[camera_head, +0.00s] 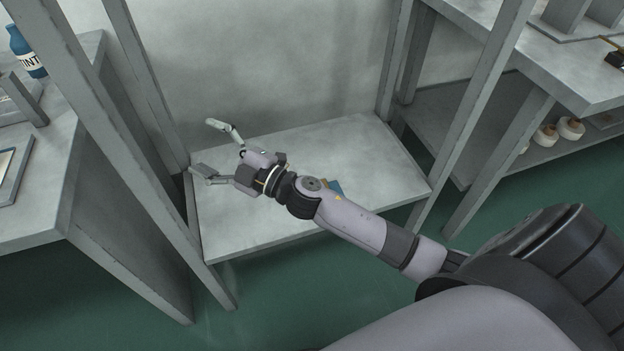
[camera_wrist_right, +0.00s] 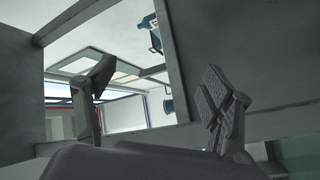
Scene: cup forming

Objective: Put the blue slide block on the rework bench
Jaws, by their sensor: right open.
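A small blue piece (camera_head: 335,187) with a bit of yellow beside it shows on the low grey shelf, mostly hidden behind my right arm; it may be the blue slide block, but I cannot tell for sure. My right gripper (camera_head: 204,148) is open and empty, above the left part of the low grey shelf (camera_head: 350,140), away from the blue piece. In the right wrist view its two fingers (camera_wrist_right: 160,82) stand wide apart with nothing between them. My left gripper is not in view. I cannot tell which surface is the rework bench.
Grey posts frame the shelf, with a wall behind it. At left a grey bench (camera_head: 85,75) carries a blue bottle (camera_head: 27,52). At right a grey table (camera_head: 590,75) stands over a lower shelf with pale round pieces (camera_head: 571,128). The green floor in front is clear.

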